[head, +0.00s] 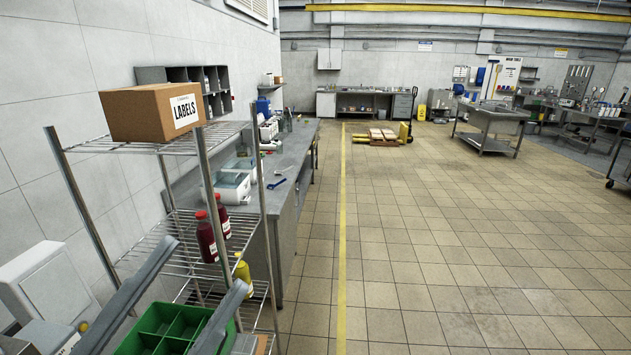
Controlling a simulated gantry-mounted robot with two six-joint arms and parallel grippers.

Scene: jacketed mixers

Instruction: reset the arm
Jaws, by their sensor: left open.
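My left gripper (211,261) is at the lower left, in front of a wire shelf rack (180,146). Its two long grey fingers are spread apart with nothing held between them. Past the fingertips, two dark red bottles (206,240) with red caps stand on the rack's middle shelf. My right gripper is not in view.
A brown LABELS box (150,112) sits on the rack's top shelf. A yellow bottle (243,272) and a green divided crate (165,328) are lower down. A long grey bench (288,160) runs behind the rack.

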